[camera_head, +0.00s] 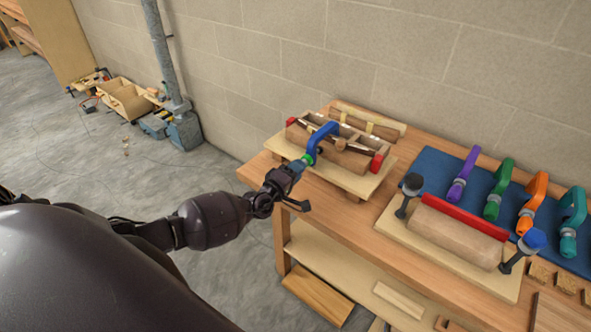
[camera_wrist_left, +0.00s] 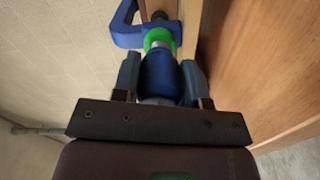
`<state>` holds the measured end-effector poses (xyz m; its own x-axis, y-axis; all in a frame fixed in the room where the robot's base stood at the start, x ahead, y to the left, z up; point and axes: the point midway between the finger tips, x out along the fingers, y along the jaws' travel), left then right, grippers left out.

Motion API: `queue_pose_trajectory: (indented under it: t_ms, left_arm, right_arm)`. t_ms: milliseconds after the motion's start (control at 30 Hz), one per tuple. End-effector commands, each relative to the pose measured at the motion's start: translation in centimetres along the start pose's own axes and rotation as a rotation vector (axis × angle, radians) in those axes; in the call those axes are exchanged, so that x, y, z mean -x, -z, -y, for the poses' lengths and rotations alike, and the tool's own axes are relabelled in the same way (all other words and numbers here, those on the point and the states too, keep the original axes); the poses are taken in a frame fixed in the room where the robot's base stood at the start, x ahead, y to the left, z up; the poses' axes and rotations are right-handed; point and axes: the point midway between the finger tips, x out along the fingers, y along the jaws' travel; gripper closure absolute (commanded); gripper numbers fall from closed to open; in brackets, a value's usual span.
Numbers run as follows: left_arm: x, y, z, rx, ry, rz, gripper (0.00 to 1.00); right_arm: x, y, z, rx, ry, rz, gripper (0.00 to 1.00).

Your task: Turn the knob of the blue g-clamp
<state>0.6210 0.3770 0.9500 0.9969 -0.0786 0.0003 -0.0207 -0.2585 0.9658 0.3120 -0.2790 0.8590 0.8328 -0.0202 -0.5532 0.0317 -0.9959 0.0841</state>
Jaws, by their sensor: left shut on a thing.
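The blue g-clamp (camera_head: 318,138) sits on the wooden form at the left end of the workbench, with its knob end toward me. In the left wrist view the clamp's blue frame (camera_wrist_left: 127,30) is at the top, with a green ring (camera_wrist_left: 158,38) and the blue knob (camera_wrist_left: 160,75) below it. My left gripper (camera_head: 297,165) is at the knob. In the left wrist view its fingers (camera_wrist_left: 160,78) stand on both sides of the knob and are shut on it. My right gripper is not in view.
The wooden form rests on a pale board (camera_head: 345,178) on the workbench (camera_head: 330,215). To the right, a roller form with a red strip (camera_head: 455,222) stands on another board. Purple, green, orange and teal clamps lie on a blue mat (camera_head: 432,167). A wall stands behind.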

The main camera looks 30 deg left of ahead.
Motion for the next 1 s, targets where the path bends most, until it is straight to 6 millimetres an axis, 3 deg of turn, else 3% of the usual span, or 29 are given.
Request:
queue_pose_trajectory:
  t_ms: [500, 1000]
  left_arm:
    - [-0.37, 0.15, -0.44, -0.453, -0.01, -0.006, 0.84]
    - [-0.37, 0.22, -0.42, -0.652, -0.01, -0.007, 0.84]
  right_arm:
    - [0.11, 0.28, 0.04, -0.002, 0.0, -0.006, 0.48]
    - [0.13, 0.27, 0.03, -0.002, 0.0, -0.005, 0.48]
